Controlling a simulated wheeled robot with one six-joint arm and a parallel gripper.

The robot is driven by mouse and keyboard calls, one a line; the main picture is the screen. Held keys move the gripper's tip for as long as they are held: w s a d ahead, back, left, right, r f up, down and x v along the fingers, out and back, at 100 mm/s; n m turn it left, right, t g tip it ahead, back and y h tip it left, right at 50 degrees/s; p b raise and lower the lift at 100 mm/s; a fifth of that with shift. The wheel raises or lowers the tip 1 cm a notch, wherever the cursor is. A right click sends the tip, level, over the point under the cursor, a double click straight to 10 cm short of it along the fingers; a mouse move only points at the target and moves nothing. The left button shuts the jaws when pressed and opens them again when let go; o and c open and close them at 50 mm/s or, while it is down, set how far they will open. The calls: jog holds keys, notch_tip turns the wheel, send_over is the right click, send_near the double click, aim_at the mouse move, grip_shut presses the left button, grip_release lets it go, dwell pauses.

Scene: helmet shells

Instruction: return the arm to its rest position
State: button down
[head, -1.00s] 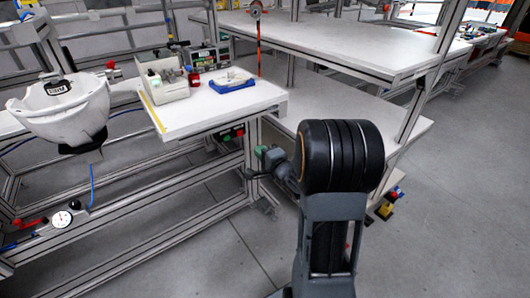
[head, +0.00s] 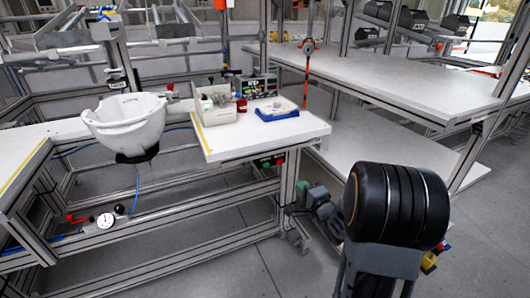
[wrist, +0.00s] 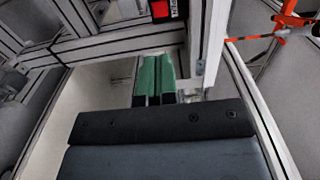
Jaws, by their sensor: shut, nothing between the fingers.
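My gripper (head: 301,189) is low at the front right of the small white table, in front of the aluminium frame legs. Its green fingers (wrist: 153,78) lie side by side in the wrist view, shut and empty. My black arm joint and grey link stand at the right of the head view. A white helmet shell (head: 125,126) sits on a dark holder at the left, well away from my gripper.
The white table (head: 235,140) carries a grey bin (head: 215,104) and a blue tray (head: 277,112). White shelves (head: 390,82) stand behind my arm. A red and black switch (wrist: 166,9) is near the fingers in the wrist view. Grey floor is open at the lower right.

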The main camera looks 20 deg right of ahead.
jog(key=s+a+r+n+g+h+p, duration=0.2)
jog(key=r+n+g+p, duration=0.15)
jog(key=r+p, duration=0.55)
jog(key=s+a+r+n+g+h+p, duration=0.2)
jog(key=r+n+g+p, duration=0.15)
jog(key=r+p, duration=0.55)
jog(key=s+a+r+n+g+y+p, duration=0.1)
jog(key=s+a+r+n+g+p, duration=0.2)
jog(key=s+a+r+n+p, duration=0.1)
jog(key=s+a+r+n+g+y+p, duration=0.1)
jog(key=s+a+r+n+g+p, duration=0.3)
jog(key=s+r+p, duration=0.3)
jog(key=s+a+r+n, duration=0.1)
jog(key=s+r, duration=0.1)
jog(key=s, duration=0.2)
jog(key=shift+a+n, duration=0.2)
jog(key=shift+n, duration=0.2)
